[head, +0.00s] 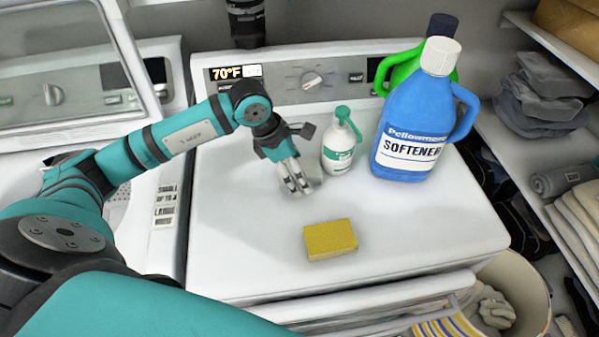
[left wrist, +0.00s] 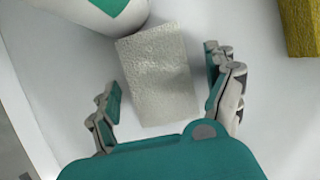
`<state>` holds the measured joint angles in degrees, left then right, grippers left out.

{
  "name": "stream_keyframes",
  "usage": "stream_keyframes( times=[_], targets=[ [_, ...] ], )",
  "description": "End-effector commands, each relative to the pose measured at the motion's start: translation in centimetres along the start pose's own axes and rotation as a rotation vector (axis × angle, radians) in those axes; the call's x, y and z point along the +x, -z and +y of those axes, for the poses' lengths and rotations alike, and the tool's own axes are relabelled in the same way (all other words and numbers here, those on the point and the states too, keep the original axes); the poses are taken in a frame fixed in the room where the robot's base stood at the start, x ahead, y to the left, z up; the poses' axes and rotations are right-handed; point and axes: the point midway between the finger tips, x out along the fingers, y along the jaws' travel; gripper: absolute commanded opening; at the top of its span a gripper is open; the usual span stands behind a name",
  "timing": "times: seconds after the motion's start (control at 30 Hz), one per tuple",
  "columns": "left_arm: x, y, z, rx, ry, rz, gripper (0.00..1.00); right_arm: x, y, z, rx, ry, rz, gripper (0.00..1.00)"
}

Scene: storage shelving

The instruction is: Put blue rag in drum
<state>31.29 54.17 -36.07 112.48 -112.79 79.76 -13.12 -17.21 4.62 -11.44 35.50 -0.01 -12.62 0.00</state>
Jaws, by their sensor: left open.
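My left gripper (head: 296,183) is open above the top of the white machine (head: 240,225). Its fingers are on either side of a pale grey, rough rectangular block (left wrist: 160,75), with gaps on both sides in the left wrist view. In the head view the fingers mostly cover that block. I cannot make out a plainly blue rag. A striped yellow, white and blue cloth (head: 447,327) shows at the bottom edge of the head view. The drum's inside is not visible. My right gripper is not in view.
A yellow sponge (head: 330,240) lies in front of the gripper. A bin with cloths (head: 522,290) and shelves of folded cloths (head: 545,100) are at right.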

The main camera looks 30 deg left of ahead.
Motion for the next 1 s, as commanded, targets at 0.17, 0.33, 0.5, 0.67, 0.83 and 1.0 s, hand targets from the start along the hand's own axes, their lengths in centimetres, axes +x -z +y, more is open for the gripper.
stream_keyframes(
  times=[0.17, 0.33, 0.5, 0.67, 0.83, 1.0],
  targets=[
    [0.1, 0.05, -0.01, 0.0, 0.0, 0.0, 0.87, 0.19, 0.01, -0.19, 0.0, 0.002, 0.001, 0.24],
    [0.07, 0.03, 0.0, 0.0, 0.0, 0.0, 0.87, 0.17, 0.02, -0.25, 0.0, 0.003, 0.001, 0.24],
    [0.07, 0.03, 0.0, 0.0, 0.0, 0.0, 0.68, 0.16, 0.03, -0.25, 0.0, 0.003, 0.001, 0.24],
    [0.08, 0.05, 0.06, 0.0, -0.002, 0.0, 0.47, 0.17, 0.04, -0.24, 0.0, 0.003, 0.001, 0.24],
    [0.11, 0.09, 0.07, -0.001, -0.002, 0.001, 0.31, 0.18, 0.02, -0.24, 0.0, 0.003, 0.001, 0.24],
    [0.15, 0.12, 0.07, -0.001, -0.002, 0.002, 0.26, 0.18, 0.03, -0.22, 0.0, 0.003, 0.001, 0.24]
  ],
)
